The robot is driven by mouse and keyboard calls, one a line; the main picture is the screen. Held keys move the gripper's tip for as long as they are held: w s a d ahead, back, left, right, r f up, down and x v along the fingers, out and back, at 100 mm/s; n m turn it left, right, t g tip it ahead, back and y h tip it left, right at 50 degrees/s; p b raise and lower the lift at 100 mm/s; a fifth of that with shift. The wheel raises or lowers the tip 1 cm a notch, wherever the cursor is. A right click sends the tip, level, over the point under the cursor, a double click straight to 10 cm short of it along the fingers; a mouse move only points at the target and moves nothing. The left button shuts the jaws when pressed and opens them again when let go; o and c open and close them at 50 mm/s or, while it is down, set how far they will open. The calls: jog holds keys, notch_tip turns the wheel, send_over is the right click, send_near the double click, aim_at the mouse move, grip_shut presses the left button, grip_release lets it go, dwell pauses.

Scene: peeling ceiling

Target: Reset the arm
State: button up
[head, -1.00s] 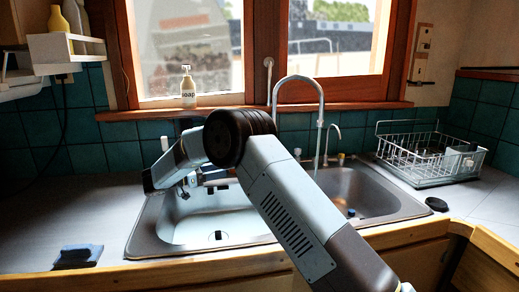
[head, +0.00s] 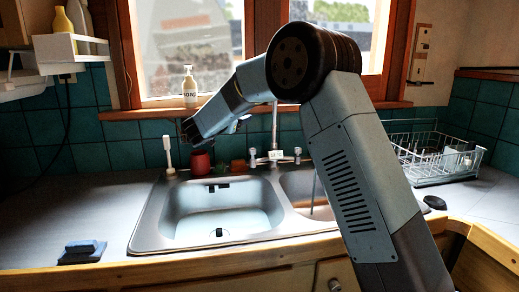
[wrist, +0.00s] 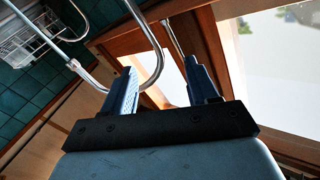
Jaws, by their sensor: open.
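My arm is raised over the sink (head: 160,238), with its elbow in front of the window and its forearm sloping down to the left. My gripper (head: 190,130) is in the air above the back rim of the sink, below the soap bottle (head: 189,90) in the picture. In the wrist view my gripper (wrist: 160,68) has its two blue fingers apart, and nothing shows held between them. The curved faucet (wrist: 152,50) shows beyond the fingers in the wrist view; in the head view my arm hides much of it.
A red cup (head: 200,163) and a white-handled brush (head: 168,155) stand behind the sink. A dish rack (head: 430,160) stands on the right counter. A blue sponge-like thing (head: 82,250) lies on the left counter. A shelf with bottles (head: 68,47) hangs at upper left.

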jog(key=s+d+r+n+t+y, duration=0.1)
jog(key=s+d+r+n+y, duration=0.35)
jog(key=r+y, duration=0.2)
jog(key=s+d+r+n+t+y, duration=0.1)
jog(key=s+d+r+n+y, duration=0.3)
jog(key=r, duration=0.3)
jog(key=s+d+f+g, duration=0.4)
jog(key=s+d+f, duration=0.2)
jog(key=s, duration=0.7)
jog(key=s+d+f+n+g, duration=0.1)
jog(key=s+d+f+g, duration=0.3)
jog(key=s+d, duration=0.5)
jog(key=s+d+f+g+h, duration=0.1)
jog(key=s+d+f+g, duration=0.3)
jog(key=s, duration=1.5)
jog(key=d+f, duration=0.3)
jog(key=shift+s+d+f, duration=0.25)
jog(key=shift+f, duration=0.1)
jog(key=shift+n, duration=0.25)
jog(key=shift+c, duration=0.2)
